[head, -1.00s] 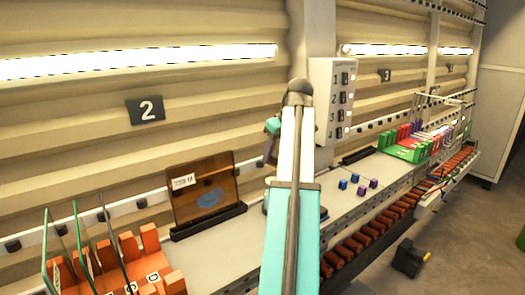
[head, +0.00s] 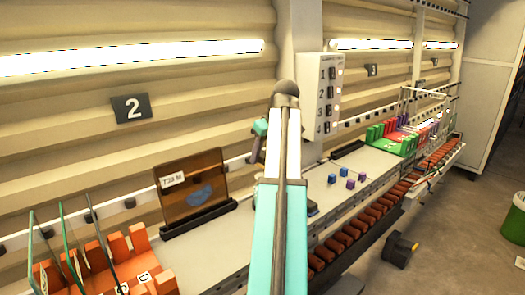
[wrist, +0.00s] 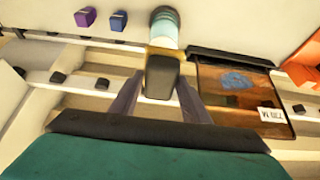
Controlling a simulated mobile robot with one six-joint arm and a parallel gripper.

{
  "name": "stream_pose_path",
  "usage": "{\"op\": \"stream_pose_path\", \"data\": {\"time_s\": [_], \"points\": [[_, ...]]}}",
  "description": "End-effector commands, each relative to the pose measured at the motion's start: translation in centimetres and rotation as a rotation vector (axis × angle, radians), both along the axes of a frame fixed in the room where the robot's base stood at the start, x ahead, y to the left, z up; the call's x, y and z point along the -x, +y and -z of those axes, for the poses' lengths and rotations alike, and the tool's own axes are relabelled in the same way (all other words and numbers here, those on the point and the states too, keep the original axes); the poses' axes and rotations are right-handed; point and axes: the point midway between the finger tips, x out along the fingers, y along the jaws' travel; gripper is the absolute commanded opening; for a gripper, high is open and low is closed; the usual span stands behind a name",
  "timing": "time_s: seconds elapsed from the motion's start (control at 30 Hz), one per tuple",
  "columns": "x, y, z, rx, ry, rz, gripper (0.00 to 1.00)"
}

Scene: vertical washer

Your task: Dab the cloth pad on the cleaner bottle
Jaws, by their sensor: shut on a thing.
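My gripper (wrist: 158,92) is shut on a block-like pad (wrist: 162,74) with a dark face and yellowish-brown sides, which I take for the cloth pad. A pale cylinder with a teal band (wrist: 164,30), probably the cleaner bottle, shows right behind the pad in the wrist view. The pad overlaps its lower end in the picture; I cannot tell whether they touch. In the head view my gripper (head: 257,148) shows only in part, left of my arm. The pad and the bottle are hidden there.
A brown see-through panel (head: 190,183) stands in a dark holder on the bench. Orange racks (head: 115,262) with glass sheets are at left. Several small blue and purple cubes (head: 345,173) lie right of my arm. Green and red racks (head: 395,138) stand farther right.

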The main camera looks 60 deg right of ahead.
Motion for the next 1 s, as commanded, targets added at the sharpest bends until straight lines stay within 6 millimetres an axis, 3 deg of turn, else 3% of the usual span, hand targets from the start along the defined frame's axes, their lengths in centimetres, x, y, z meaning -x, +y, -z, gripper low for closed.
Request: {"op": "stream_pose_path", "data": {"time_s": [0.5,1.0], "points": [[0.0,0.0,3.7,0.0,0.0,-0.001,0.24],[-0.1,0.0,4.1,0.0,0.0,-0.001,0.24]]}}
